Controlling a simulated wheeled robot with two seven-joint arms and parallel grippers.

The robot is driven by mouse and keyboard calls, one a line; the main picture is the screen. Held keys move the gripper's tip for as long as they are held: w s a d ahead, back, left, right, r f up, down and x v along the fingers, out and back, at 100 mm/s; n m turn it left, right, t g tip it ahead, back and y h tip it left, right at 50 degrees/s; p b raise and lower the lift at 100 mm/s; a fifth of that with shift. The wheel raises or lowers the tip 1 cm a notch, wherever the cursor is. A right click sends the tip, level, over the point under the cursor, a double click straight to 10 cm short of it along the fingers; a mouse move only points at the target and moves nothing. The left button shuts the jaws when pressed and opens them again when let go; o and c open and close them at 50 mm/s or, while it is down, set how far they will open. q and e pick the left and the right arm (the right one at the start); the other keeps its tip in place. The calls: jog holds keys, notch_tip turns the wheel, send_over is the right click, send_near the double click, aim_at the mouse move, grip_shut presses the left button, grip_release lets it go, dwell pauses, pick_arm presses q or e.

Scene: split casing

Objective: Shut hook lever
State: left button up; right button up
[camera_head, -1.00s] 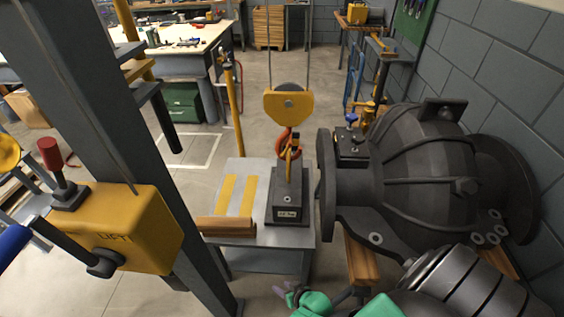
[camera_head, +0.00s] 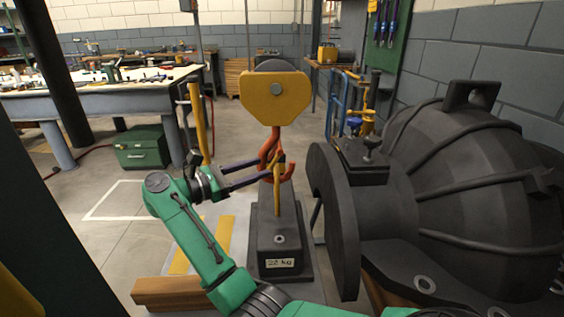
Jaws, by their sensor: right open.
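An orange-red hook (camera_head: 267,152) hangs under a yellow hoist block (camera_head: 275,97) in the middle of the view. A yellow bar or eye (camera_head: 278,199) runs from the hook down to a dark block weight (camera_head: 279,240) marked 22 kg. The hook's lever is too small to tell apart from the yellow piece. My right gripper (camera_head: 263,169) is open. Its two dark fingers point right, their tips at the left side of the hook; I cannot tell if they touch it. My left gripper is out of view.
The weight stands on a grey platform with yellow stripes (camera_head: 184,249) and a wooden beam (camera_head: 172,292). A large dark casing (camera_head: 423,185) stands close on the right. A workbench (camera_head: 101,98) and green toolbox (camera_head: 142,148) are behind left.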

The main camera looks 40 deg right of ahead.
aim_at(276, 162)
jog(key=d, duration=0.5)
jog(key=s+d, duration=0.1)
jog(key=d, duration=0.2)
jog(key=shift+d+p, duration=0.3)
jog(key=shift+d, duration=0.05)
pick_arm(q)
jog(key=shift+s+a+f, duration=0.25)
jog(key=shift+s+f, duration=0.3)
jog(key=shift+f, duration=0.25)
pick_arm(e)
grip_shut()
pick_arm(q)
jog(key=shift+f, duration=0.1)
pick_arm(e)
jog(key=shift+f, duration=0.1)
